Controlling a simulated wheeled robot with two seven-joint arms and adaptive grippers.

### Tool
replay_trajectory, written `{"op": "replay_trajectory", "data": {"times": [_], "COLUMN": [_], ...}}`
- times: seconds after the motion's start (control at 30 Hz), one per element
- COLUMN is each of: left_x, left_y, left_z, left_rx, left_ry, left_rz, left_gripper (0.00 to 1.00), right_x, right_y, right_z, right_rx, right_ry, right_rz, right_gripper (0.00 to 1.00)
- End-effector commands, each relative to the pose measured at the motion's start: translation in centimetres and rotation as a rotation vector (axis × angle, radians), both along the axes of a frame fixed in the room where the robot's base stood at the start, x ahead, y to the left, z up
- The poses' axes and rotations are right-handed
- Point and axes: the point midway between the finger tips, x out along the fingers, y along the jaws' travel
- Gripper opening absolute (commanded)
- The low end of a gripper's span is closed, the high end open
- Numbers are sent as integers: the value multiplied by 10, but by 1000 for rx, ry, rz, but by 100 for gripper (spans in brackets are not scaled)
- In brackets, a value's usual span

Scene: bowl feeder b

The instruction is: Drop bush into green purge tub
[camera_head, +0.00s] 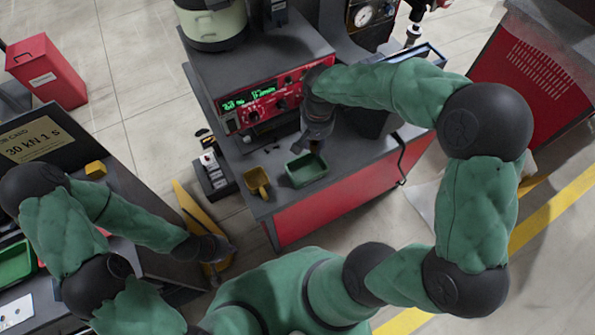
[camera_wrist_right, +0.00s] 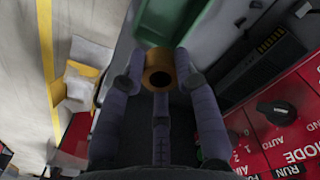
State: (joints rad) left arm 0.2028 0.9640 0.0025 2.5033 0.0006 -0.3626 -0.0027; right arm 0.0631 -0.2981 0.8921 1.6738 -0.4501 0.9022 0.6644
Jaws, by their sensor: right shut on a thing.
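The green purge tub (camera_head: 307,170) sits on the grey bench top near its front edge, and its green wall also shows at the top of the right wrist view (camera_wrist_right: 178,22). My right gripper (camera_head: 313,146) points down just behind the tub in the head view. It is shut on the bush (camera_wrist_right: 159,73), an orange-brown ring with a dark hole, held between the fingertips. The bush cannot be made out in the head view. My left gripper (camera_head: 217,250) is low at the left, away from the tub; its fingers are too unclear to read.
A small yellow bin (camera_head: 257,183) stands just left of the tub. A red control panel (camera_head: 262,103) with a green display stands behind it. A dark switch box (camera_head: 212,173) is at the bench's left. Bare bench top lies right of the tub.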

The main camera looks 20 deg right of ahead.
Motion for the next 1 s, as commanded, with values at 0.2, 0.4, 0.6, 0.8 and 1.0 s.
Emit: {"op": "replay_trajectory", "data": {"times": [0.2, 0.4, 0.6, 0.8, 1.0], "left_x": [0, 0, 0, 0, 0], "left_y": [0, 0, 0, 0, 0], "left_z": [-7, -21, -38, -48, -48], "left_rx": [0, 0, 0, 0, 0], "left_ry": [0, 0, 0, 0, 0], "left_rz": [0, 0, 0, 0, 0], "left_gripper": [0, 0, 0, 0, 0], "right_x": [-2, -2, -2, -1, -1], "right_y": [-1, -1, -1, 0, -1], "right_z": [-9, -26, -49, -62, -62], "right_rx": [0, 0, 0, 0, 0], "right_ry": [0, 1, 0, 0, -1], "right_rz": [-6, -6, -5, -5, -5], "right_gripper": [0, 0, 0, 0, 0]}}
